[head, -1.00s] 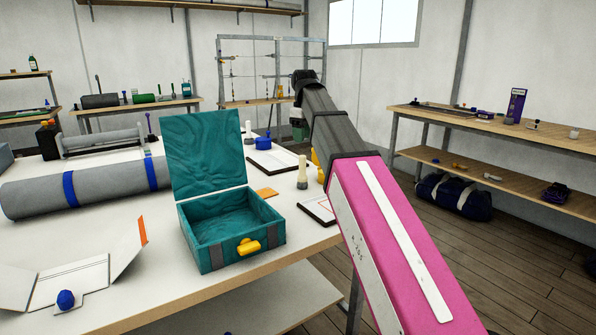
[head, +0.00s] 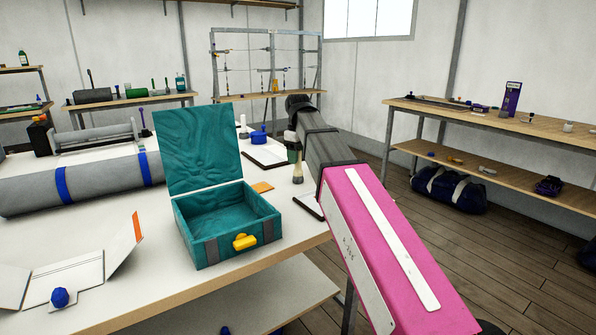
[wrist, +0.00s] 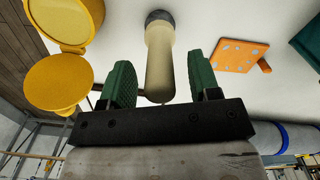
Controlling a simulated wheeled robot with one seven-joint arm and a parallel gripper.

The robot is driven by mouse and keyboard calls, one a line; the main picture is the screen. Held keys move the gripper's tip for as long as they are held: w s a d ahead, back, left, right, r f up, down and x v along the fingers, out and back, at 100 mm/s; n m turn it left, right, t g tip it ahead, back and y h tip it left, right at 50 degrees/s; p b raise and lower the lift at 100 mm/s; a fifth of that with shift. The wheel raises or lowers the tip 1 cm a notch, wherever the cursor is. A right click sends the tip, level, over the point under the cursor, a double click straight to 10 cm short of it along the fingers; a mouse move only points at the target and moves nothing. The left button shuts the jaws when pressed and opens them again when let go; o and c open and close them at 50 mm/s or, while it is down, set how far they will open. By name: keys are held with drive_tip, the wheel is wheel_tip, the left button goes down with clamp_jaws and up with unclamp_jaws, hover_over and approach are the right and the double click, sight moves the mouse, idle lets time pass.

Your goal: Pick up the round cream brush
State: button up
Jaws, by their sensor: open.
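The round cream brush (head: 298,172) stands upright on the white table, to the right of the teal box, its top close to my arm. In the wrist view the cream handle (wrist: 160,62) lies between the two green jaws, with the dark end away from the wrist. My gripper (wrist: 161,82) is open, with a gap showing on both sides of the handle. In the head view one green jaw shows just above the brush, and the rest of my gripper is hidden by my arm.
A teal box (head: 228,220) with a raised lid stands left of the brush. An orange piece (head: 262,187) lies between them. A yellow open round container (wrist: 62,80) is close beside the left jaw in the wrist view. A blue item (head: 258,138) stands behind.

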drive_tip(key=shift+f, duration=0.4)
drive_tip(key=c, duration=1)
wheel_tip(320, 180, up, 10)
drive_tip(key=shift+r, duration=0.1)
